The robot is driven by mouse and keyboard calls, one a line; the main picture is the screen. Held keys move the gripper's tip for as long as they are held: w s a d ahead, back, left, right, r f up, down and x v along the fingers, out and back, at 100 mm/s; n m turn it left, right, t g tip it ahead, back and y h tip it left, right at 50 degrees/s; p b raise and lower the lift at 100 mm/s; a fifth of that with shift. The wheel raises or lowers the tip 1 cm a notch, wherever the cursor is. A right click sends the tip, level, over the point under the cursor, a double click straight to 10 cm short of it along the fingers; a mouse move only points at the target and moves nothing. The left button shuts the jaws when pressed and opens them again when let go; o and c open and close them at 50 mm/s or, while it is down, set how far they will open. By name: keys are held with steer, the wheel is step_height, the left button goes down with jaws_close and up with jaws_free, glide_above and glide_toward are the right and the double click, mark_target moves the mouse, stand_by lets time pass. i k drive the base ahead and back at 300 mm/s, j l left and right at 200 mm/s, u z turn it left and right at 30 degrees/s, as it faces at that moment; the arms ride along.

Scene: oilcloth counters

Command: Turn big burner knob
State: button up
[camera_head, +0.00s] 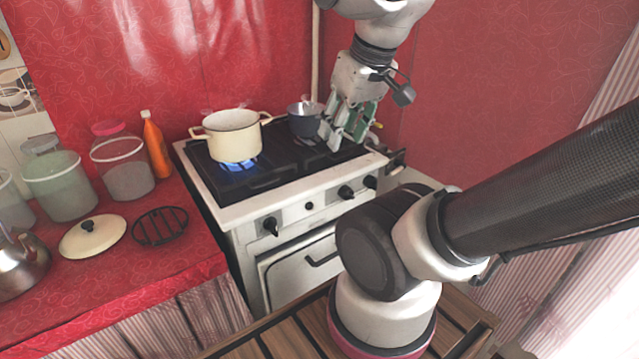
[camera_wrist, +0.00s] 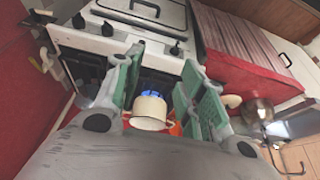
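The white stove (camera_head: 295,205) has several dark knobs on its front panel. One knob (camera_head: 270,226) is at the left, a small one (camera_head: 309,206) is near the middle, and two more, a knob (camera_head: 346,192) and an end knob (camera_head: 371,181), are at the right. No marking shows which serves the big burner. My gripper (camera_head: 345,140) is above the right side of the cooktop, apart from the knobs. In the wrist view my gripper (camera_wrist: 162,65) is open and empty, its green-padded fingers spread, with the front panel beyond.
A cream pot (camera_head: 233,136) sits over a lit blue flame (camera_head: 238,164) at the left burner. A small dark pot (camera_head: 304,120) stands at the back, close to my gripper. The red counter (camera_head: 160,265) at left holds jars, an orange bottle (camera_head: 155,145) and a lid (camera_head: 92,236).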

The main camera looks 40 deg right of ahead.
mark_target(345, 193)
steer(key=k+l+z, duration=0.1)
steer(key=k+z, duration=0.15)
steer(key=z, duration=0.15)
steer(key=k+l+z, duration=0.2)
steer(key=z, duration=0.15)
steer(key=k+l+z, duration=0.25)
steer(key=z, duration=0.15)
